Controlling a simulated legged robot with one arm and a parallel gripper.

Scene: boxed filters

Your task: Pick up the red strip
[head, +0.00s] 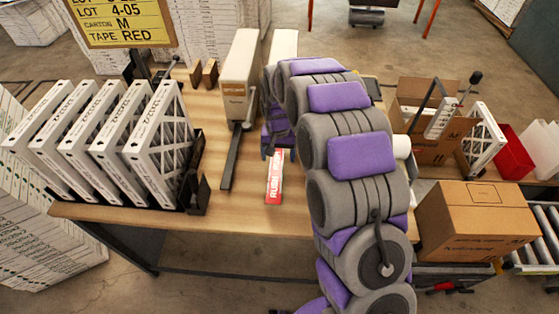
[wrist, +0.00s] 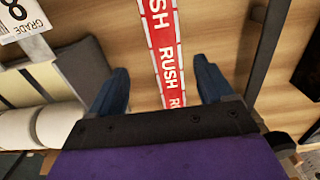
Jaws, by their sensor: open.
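The red strip (head: 273,178) is a flat red label with white "RUSH" lettering and a pale border. It lies lengthwise on the wooden table (head: 238,198), to the left of my arm in the head view. In the wrist view the red strip (wrist: 166,48) runs from the top edge down between my fingers. My gripper (wrist: 165,88) is open, with one dark blue finger on each side of the strip and no visible contact. The strip's near end is hidden behind the gripper body. In the head view my gripper is mostly hidden behind my arm.
Several white filters (head: 160,145) stand in a rack at the left. A closed carton (head: 477,222) sits at the right. The table's front middle is clear.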

